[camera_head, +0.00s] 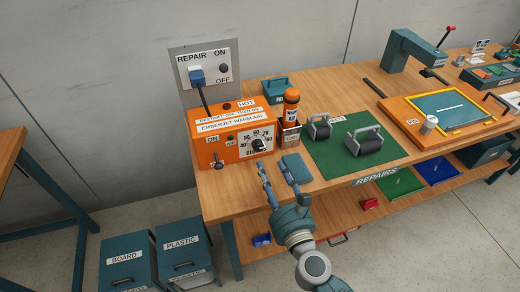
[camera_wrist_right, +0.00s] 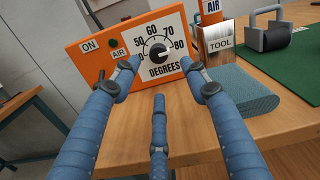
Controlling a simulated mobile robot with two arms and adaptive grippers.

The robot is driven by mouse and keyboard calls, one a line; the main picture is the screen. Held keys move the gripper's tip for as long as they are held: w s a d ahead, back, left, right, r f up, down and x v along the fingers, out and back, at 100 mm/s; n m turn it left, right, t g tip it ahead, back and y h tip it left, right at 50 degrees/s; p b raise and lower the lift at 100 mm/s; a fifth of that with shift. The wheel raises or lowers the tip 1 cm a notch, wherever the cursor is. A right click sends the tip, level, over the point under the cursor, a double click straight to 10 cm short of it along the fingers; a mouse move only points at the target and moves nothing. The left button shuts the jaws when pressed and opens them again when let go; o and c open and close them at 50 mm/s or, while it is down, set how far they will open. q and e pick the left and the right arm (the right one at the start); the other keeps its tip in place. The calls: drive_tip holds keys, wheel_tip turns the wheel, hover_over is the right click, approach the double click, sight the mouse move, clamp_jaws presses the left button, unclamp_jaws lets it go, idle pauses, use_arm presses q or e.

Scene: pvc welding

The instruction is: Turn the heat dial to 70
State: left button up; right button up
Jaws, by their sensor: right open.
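The heat dial is a black round knob (camera_head: 258,145) on the front of the orange warm-air box (camera_head: 205,150). Its white scale shows 50, 60, 70 and 80 above DEGREES. In the right wrist view the knob (camera_wrist_right: 158,53) is near the top middle; its exact setting is too small to read. My right gripper (camera_head: 275,172) is open and empty, in front of and below the dial, its fingers pointing toward the box. In the wrist view its fingertips (camera_wrist_right: 160,72) lie either side of the knob in the picture, apparently short of it. My left gripper is out of view.
A blue-grey pad (camera_wrist_right: 245,92) lies on the bench right of the fingers. An orange air tool (camera_head: 291,105) stands in a TOOL holder (camera_head: 290,135) beside the box. A lever (camera_head: 220,160) projects at the box's left. A green mat (camera_head: 350,165) with two rollers lies right.

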sight(260, 150)
drive_tip(key=x, duration=0.9)
clamp_jaws()
drive_tip(key=shift+n+p, duration=0.45)
drive_tip(key=shift+n, duration=0.15)
drive_tip(key=n+p, duration=0.1)
drive_tip(key=n, duration=0.1)
drive_tip(key=shift+f+n, duration=0.1)
drive_tip(key=shift+n, duration=0.2)
drive_tip(key=shift+d+n+p, duration=0.1)
drive_tip(key=shift+n+p, duration=0.45)
drive_tip(key=shift+n, duration=1.95)
drive_tip(key=shift+f, duration=0.1)
